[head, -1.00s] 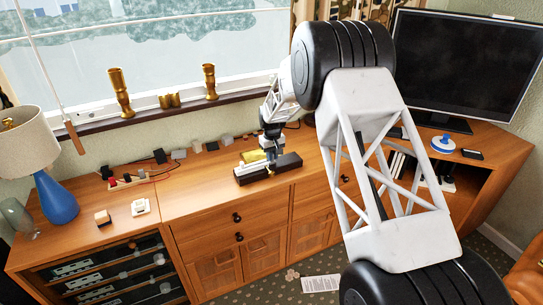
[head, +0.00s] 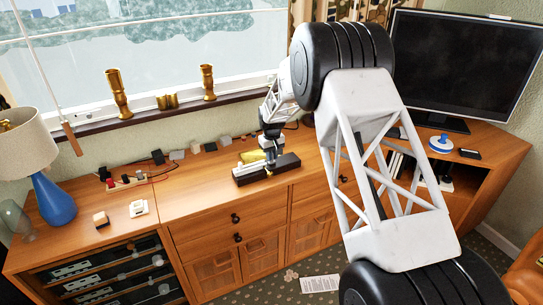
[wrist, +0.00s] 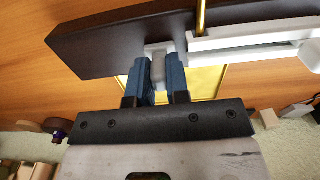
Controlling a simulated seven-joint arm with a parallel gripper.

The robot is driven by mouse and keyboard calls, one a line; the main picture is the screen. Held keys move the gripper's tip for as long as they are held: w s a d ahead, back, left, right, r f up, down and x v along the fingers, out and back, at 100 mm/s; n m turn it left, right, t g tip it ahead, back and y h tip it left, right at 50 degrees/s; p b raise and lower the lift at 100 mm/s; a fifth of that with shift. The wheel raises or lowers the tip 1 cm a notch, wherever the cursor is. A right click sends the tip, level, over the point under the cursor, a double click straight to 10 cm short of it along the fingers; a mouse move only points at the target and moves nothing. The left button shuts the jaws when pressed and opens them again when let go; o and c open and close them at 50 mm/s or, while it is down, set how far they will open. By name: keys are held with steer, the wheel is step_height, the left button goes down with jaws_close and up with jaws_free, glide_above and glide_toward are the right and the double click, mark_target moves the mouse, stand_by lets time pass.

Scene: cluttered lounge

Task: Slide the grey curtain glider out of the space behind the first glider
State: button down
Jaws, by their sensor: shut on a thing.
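My gripper (wrist: 158,72) has its blue fingers on either side of a small grey glider (wrist: 158,65) and is shut on it. The glider is beside the edge of a long dark block (wrist: 105,42); whether it still touches the block is hidden. A white rail (wrist: 245,42) runs along the block to the right of the glider, with a thin gold bar (wrist: 201,16) across it. I cannot clearly make out the first glider. In the head view, my gripper (head: 271,162) is at the dark block (head: 286,163) on the wooden cabinet, its fingertips too small to read.
A yellow block (head: 252,157) lies close behind the dark block. Small boxes and plugs (head: 195,148) line the wall at the back. A blue lamp (head: 53,200) stands at the left.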

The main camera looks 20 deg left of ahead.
steer(key=shift+r, duration=0.15)
steer(key=shift+r, duration=2.8)
steer(key=shift+a, duration=0.1)
